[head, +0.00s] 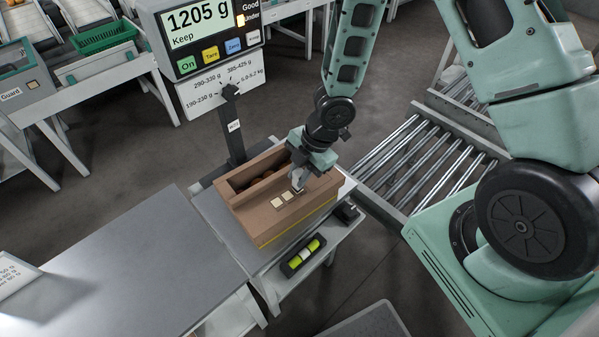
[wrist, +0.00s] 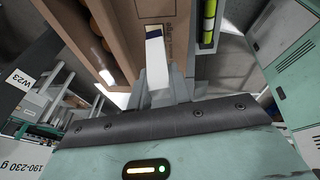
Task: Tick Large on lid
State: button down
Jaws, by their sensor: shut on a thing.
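A brown carton (head: 262,222) stands on the scale bench. A row of pale squares (head: 277,203) is on its flat lid panel. My gripper (head: 299,183) points down over the right end of that row. In the wrist view, it is shut on a white, pen-like marker (wrist: 156,62) with a dark end. The marker's end is at the lid beside printed lettering (wrist: 169,30), which seems to read "Large". I cannot tell whether it touches. The gripper and marker hide part of the rightmost square.
Round brownish items lie in the carton's open slot. A scale display (head: 205,30) reads 1205 g and "Keep". A roller conveyor (head: 420,150) is at right; a grey table (head: 125,262) is clear at left.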

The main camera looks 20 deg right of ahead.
jog(key=shift+s+a, duration=0.15)
jog(key=shift+s, duration=0.1)
jog(key=shift+w+d+p, duration=0.3)
jog(key=shift+w+p, duration=0.25)
dwell(0.4)
jog(key=shift+s+a+f+b, duration=0.1)
jog(key=shift+s+a+b, duration=0.25)
jog(key=shift+s+b, duration=0.3)
jog(key=shift+w+d+p, duration=0.35)
jog(key=shift+w+p, duration=0.3)
jog(key=shift+p, duration=0.1)
dwell(0.3)
jog(key=shift+s+a+b, duration=0.4)
jog(key=shift+s+b, duration=0.1)
jog(key=shift+b, duration=0.2)
notch_tip(320, 180, up, 6)
jog(key=p, duration=0.6)
dwell(0.3)
dwell(0.5)
